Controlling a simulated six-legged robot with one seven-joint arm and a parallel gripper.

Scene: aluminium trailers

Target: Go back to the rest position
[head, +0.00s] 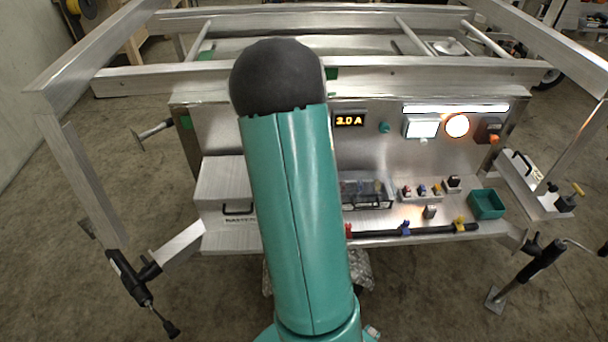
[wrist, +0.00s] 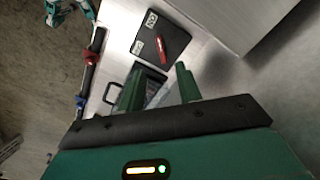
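My gripper (wrist: 159,86) shows in the wrist view with its two green fingers apart and nothing visible between them. It hangs over the metal shelf of the trailer, above a dark handle and a clear-lidded case (wrist: 158,92), apparently without touching them. In the head view my teal arm rises through the middle of the picture, and my gripper is hidden there.
The trailer panel (head: 215,125) carries an amber display (head: 348,121), a white lamp (head: 422,128) and an orange round lamp (head: 457,126). The shelf holds a clear case (head: 367,190), switches and a green bin (head: 486,204). A dark rod (head: 430,230) runs along its front edge. Aluminium rails frame the trailer.

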